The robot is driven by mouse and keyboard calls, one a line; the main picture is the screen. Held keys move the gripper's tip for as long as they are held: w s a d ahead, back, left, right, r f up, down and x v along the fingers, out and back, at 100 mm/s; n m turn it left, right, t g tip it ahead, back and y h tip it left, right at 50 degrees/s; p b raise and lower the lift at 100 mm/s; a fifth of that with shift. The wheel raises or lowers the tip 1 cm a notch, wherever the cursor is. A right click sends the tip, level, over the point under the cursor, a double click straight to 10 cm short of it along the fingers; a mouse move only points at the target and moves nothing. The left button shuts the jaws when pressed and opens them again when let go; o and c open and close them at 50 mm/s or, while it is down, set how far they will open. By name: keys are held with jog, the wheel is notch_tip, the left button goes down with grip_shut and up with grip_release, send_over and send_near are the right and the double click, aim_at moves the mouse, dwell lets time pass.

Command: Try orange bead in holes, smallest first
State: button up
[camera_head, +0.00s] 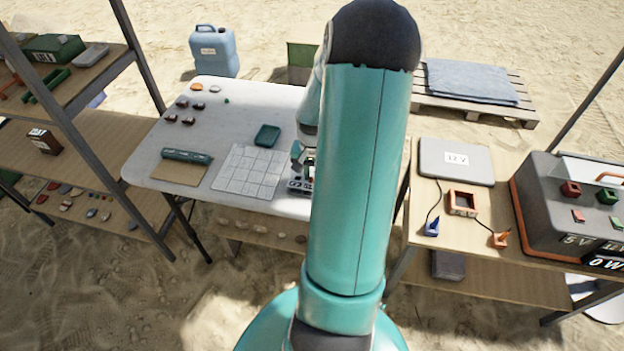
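My gripper (303,158) is over the white table (255,93), just left of my teal arm, which hides part of it. I cannot tell whether its fingers are open or shut, or whether they hold anything. A small dark block with white markings (299,186) lies right below the gripper, partly hidden by my arm. No holes can be made out on it. A small orange piece (196,87) lies at the table's back left; it is too small to tell whether it is a bead. A tiny green piece (226,100) lies near it.
Several dark red pieces (188,121) lie at the table's left. A white grid tray (247,172), a green dish (267,135) and a dark green roll (186,156) are left of the gripper.

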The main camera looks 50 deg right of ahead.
aim_at(312, 177)
jog(key=shift+c, duration=1)
jog(key=shift+r, duration=0.1)
jog(key=shift+r, duration=2.9)
jog(key=shift+s, duration=0.15)
